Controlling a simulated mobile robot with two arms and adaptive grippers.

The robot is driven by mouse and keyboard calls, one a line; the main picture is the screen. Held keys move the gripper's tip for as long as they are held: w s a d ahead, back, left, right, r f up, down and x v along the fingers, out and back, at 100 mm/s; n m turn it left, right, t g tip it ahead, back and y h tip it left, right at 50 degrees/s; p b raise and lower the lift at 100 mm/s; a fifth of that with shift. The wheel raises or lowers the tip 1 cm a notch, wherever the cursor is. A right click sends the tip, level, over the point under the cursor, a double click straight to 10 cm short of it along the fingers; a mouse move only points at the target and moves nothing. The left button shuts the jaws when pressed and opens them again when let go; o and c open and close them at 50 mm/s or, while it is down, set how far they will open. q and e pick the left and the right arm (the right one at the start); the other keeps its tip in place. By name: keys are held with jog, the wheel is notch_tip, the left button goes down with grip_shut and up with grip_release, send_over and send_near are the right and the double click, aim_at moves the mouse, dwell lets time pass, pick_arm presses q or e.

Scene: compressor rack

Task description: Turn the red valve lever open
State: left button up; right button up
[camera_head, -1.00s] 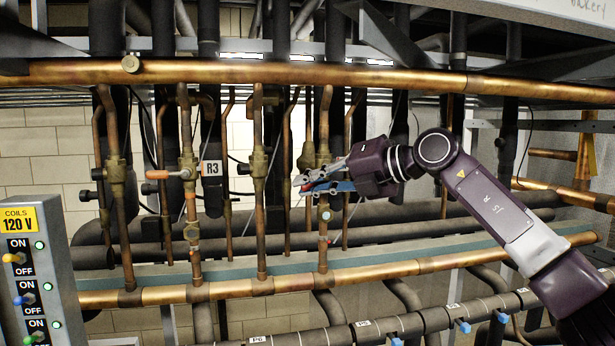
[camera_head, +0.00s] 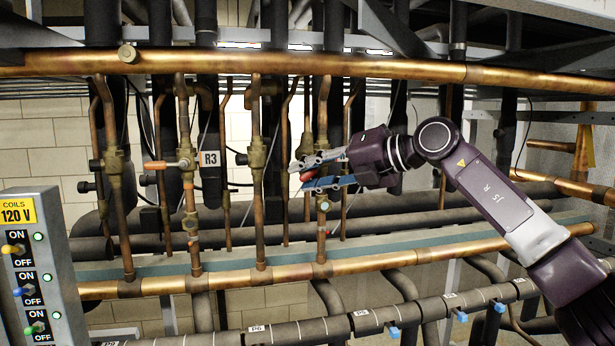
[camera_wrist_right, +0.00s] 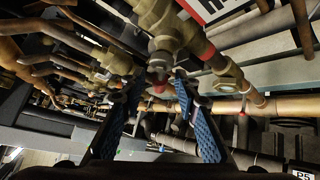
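In the right wrist view the red end (camera_wrist_right: 158,88) shows between and beyond the open blue-padded fingers (camera_wrist_right: 158,84). I see no clear contact; the fingers partly hide the valve body. My left gripper is not in view.
A valve with an orange handle (camera_head: 157,165) stands to the left, beside the R3 label (camera_head: 209,158). A thick copper pipe (camera_head: 400,68) runs above my arm. A switch panel (camera_head: 32,260) is at the lower left. Vertical pipes stand close around the gripper.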

jog(key=v, duration=1.1)
jog(key=shift+s+d, duration=0.25)
jog(key=shift+r, duration=0.1)
